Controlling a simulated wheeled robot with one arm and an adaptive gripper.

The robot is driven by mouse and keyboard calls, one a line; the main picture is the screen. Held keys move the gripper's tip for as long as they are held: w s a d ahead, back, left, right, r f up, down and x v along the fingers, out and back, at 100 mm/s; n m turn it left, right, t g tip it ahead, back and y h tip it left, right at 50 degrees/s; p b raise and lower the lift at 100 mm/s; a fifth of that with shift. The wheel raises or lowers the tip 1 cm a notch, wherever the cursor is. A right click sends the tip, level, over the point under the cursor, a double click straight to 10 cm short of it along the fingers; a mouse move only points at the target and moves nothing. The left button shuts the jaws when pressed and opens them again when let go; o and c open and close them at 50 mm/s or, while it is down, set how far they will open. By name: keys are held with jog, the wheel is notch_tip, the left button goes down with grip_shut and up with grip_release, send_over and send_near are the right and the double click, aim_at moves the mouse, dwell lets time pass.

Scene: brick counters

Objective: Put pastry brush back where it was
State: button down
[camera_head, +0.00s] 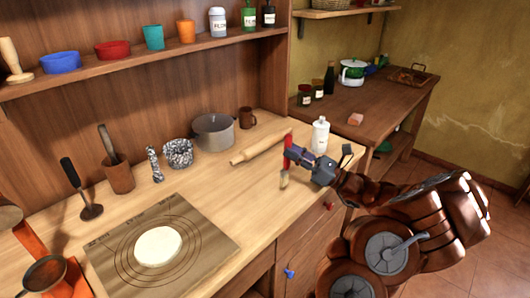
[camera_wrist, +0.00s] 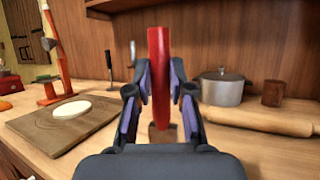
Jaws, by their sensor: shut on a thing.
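The pastry brush has a red handle (camera_head: 287,150) and a pale bristle end (camera_head: 284,180) pointing down. My gripper (camera_head: 290,153) is shut on the red handle and holds the brush roughly upright over the right part of the counter, in front of the rolling pin. In the wrist view the red handle (camera_wrist: 158,75) stands between my two fingers. I cannot tell whether the bristles touch the counter.
A rolling pin (camera_head: 261,147), a white bottle (camera_head: 320,136) and a pot (camera_head: 213,132) stand near the gripper. A wooden holder (camera_head: 118,176) with a handle in it is further left. A pastry board with dough (camera_head: 158,246) lies at the front. Counter around (camera_head: 215,185) is free.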

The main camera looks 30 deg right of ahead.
jog(key=w+a+f+p, duration=0.2)
jog(key=w+f+p, duration=0.1)
jog(key=w, duration=0.7)
jog(key=shift+f, duration=0.75)
jog(key=shift+w+f, duration=0.1)
jog(key=shift+f, duration=0.1)
jog(key=c, duration=1)
grip_release()
jog(key=shift+c, duration=0.2)
